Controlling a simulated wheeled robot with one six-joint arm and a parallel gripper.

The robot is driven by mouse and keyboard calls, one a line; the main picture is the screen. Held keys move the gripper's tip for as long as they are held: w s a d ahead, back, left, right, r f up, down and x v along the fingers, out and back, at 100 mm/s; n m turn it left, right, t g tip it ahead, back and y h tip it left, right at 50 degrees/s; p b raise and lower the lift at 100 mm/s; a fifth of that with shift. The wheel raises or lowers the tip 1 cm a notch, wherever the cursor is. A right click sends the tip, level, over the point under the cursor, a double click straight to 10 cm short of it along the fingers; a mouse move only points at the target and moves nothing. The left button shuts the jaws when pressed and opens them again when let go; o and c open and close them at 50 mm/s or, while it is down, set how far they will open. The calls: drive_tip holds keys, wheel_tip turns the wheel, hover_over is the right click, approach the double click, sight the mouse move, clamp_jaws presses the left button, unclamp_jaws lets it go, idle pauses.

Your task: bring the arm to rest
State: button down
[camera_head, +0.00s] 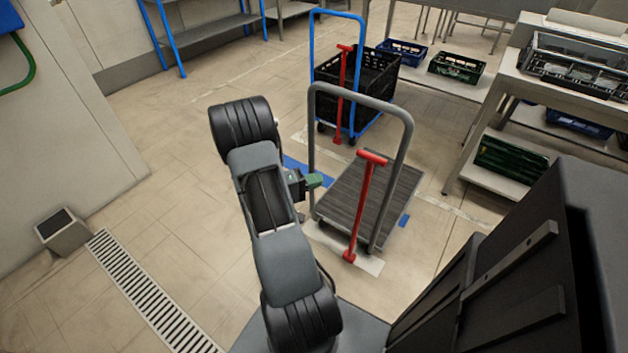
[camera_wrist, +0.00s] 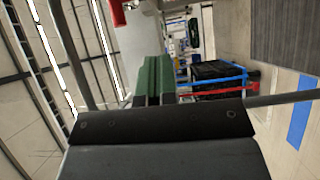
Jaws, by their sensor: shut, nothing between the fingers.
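My arm stands raised and folded in the middle of the head view. My gripper (camera_head: 315,180) has green fingers and points to the right, above the floor beside the grey cart (camera_head: 372,200). In the wrist view the green fingers (camera_wrist: 153,78) lie side by side, shut with nothing between them. The wrist view is turned on its side. My gripper appears close to the grey cart's handle in the head view; the exact gap cannot be told.
A blue-handled cart (camera_head: 358,125) carries a black crate (camera_head: 385,75). Red T-bars (camera_head: 366,200) stand at both carts. A steel table (camera_head: 530,85) with crates is at the right. A small bin (camera_head: 64,232) and floor grate (camera_head: 150,290) lie left.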

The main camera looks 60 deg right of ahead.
drive_tip(key=shift+w+a, duration=0.1)
drive_tip(key=shift+a, duration=0.05)
idle(0.4)
drive_tip(key=s+a+f+n+y, duration=0.2)
drive_tip(key=s+a+n+y, duration=0.1)
drive_tip(key=a+y, duration=0.25)
drive_tip(key=w+a+r+t+y+p, duration=0.2)
drive_tip(key=a+r+y+p, duration=0.2)
drive_tip(key=a+r+p, duration=0.15)
drive_tip(key=w+a+r+n+t+y+p, duration=0.2)
drive_tip(key=w+a+r+t+p, duration=0.2)
drive_tip(key=a+r, duration=0.8)
drive_tip(key=w+a+r+n+t+y+p, duration=0.2)
drive_tip(key=a+r+t+p, duration=0.6)
drive_tip(key=r, duration=1.2)
drive_tip(key=w+a+n+p, duration=0.1)
drive_tip(key=w+a+p, duration=0.1)
drive_tip(key=a+p, duration=0.2)
drive_tip(key=shift+a+t, duration=0.25)
drive_tip(key=shift+t, duration=0.15)
